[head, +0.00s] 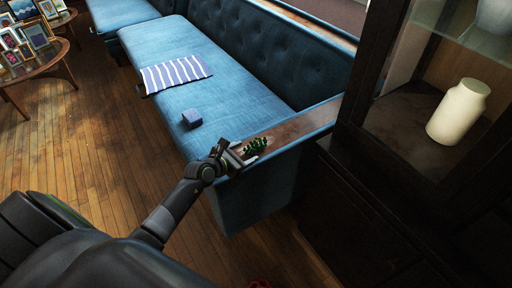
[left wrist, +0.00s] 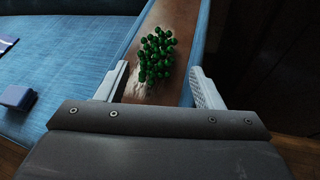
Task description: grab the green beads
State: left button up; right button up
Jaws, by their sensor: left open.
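The green beads (head: 256,145) lie in a small heap on the wooden top of the blue sofa's armrest (head: 318,116). In the left wrist view the green beads (left wrist: 156,54) show just beyond and between my fingertips, on the brown wood. My left gripper (head: 245,160) is open at the near end of the armrest, with nothing held. Its two pale fingers also show in the left wrist view (left wrist: 160,82), one on each side of the armrest's wood strip. I cannot tell its height above the wood. My right gripper is not in view.
A small blue box (head: 191,119) and a striped cloth (head: 176,74) lie on the sofa seat (head: 215,100). A dark cabinet with a cream vase (head: 458,112) stands close at the right. A round table (head: 38,66) with picture frames is far left. The wooden floor between is clear.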

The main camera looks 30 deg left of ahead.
aim_at(252, 147)
pick_arm(q)
jog(key=b+x, duration=0.1)
jog(key=x, duration=0.3)
jog(key=shift+a+r, duration=0.1)
jog(key=shift+r, duration=0.05)
jog(key=shift+w+f+b, duration=0.2)
jog(key=shift+w+b, duration=0.1)
jog(key=shift+w, duration=0.35)
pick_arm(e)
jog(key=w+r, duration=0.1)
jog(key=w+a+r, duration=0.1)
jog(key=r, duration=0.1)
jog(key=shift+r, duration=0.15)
pick_arm(q)
jog(key=shift+c, duration=0.2)
jog(key=c, duration=0.7)
